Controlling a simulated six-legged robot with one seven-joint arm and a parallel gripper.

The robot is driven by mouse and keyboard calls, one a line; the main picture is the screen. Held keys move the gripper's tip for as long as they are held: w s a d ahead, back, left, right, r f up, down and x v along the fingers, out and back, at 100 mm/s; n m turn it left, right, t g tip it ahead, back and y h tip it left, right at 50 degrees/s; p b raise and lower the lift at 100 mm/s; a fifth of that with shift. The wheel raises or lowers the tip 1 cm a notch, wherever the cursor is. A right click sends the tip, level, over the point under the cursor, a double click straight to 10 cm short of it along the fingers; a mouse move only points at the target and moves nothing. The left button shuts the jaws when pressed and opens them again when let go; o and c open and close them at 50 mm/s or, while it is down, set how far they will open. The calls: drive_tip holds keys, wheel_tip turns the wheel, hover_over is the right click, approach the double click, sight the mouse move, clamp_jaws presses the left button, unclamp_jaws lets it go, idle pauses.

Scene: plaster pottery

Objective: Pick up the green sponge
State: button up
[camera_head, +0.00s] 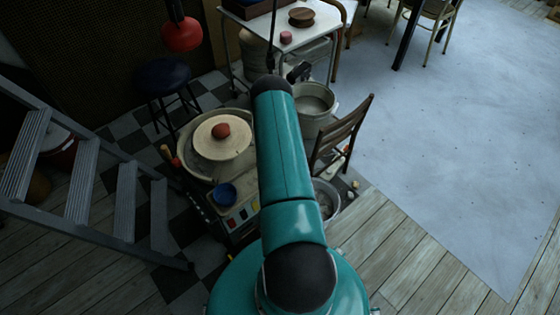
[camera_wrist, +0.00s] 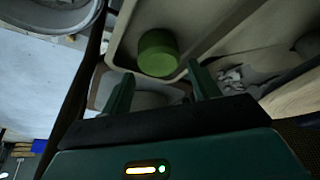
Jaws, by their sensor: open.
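The green sponge (camera_wrist: 158,50) is a short round cylinder in the wrist view. It sits on a pale tray-like surface (camera_wrist: 212,22), close to its rim. My gripper (camera_wrist: 161,71) is open, with one finger on each side of the view just short of the sponge. The fingers do not visibly touch it, and nothing is held between them. In the head view I cannot make out the sponge; my arm covers part of that area. Only a dark part of my gripper (camera_head: 299,72) shows there, near the white table (camera_head: 262,28).
A wooden chair (camera_head: 343,130) and a bucket (camera_head: 314,100) are close on the right. A metal ladder (camera_head: 80,180) is at left. Open floor (camera_head: 460,130) lies right.

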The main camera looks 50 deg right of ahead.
drive_tip(key=shift+x, duration=2.95)
drive_tip(key=shift+s, duration=0.1)
drive_tip(key=c, duration=0.6)
